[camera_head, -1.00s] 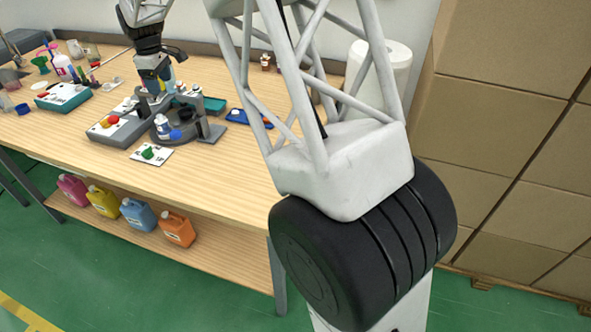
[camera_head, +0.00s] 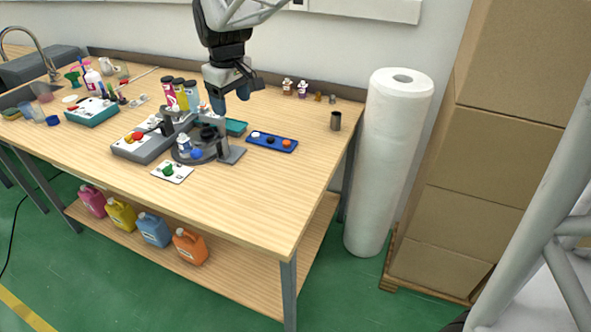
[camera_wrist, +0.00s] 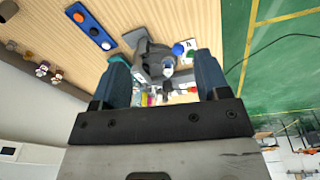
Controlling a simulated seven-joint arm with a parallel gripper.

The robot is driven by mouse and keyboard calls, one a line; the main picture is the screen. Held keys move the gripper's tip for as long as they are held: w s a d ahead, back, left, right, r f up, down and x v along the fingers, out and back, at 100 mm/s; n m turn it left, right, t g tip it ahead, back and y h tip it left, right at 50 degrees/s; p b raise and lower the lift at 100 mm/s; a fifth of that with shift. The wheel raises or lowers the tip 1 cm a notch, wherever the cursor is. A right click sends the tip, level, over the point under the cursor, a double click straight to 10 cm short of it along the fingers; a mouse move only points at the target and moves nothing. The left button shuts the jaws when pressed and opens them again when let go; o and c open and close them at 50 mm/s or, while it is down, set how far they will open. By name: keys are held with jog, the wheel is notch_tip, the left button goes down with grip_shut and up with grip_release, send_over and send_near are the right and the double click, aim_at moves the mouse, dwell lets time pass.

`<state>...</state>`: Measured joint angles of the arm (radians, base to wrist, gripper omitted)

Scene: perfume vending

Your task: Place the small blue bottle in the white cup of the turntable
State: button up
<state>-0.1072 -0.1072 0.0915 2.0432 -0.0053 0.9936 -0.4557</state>
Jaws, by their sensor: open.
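My gripper (camera_head: 231,96) is open and hangs above the table, up and right of the turntable. In the wrist view its two blue fingers stand wide apart (camera_wrist: 162,54) with nothing gripped. The grey turntable (camera_head: 222,154) stands on the table. On its near side are a small white and blue bottle (camera_head: 184,144) and a blue round piece (camera_head: 196,154). Between the fingers in the wrist view I see the white and blue bottle (camera_wrist: 168,68) and blue piece (camera_wrist: 177,49), some distance away. I cannot make out a white cup clearly.
A grey button box (camera_head: 140,147) adjoins the turntable. Tall coloured bottles (camera_head: 181,93) stand behind it. A card with a green button (camera_head: 171,172) lies in front, a blue tray (camera_head: 271,142) to the right. Small bottles (camera_head: 302,88) line the back. The right front tabletop is clear.

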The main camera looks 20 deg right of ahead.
jog(key=s+d+f+m, duration=0.1)
jog(key=s+d+m, duration=0.1)
jog(key=s, duration=0.8)
jog(key=s+d+f+m, duration=0.2)
jog(key=s, duration=0.8)
jog(key=s+d+f+m+t, duration=0.1)
jog(key=s+d+f+m, duration=0.1)
jog(key=s, duration=0.9)
jog(key=shift+d+m, duration=0.3)
jog(key=shift+d, duration=0.15)
jog(key=shift+f, duration=0.1)
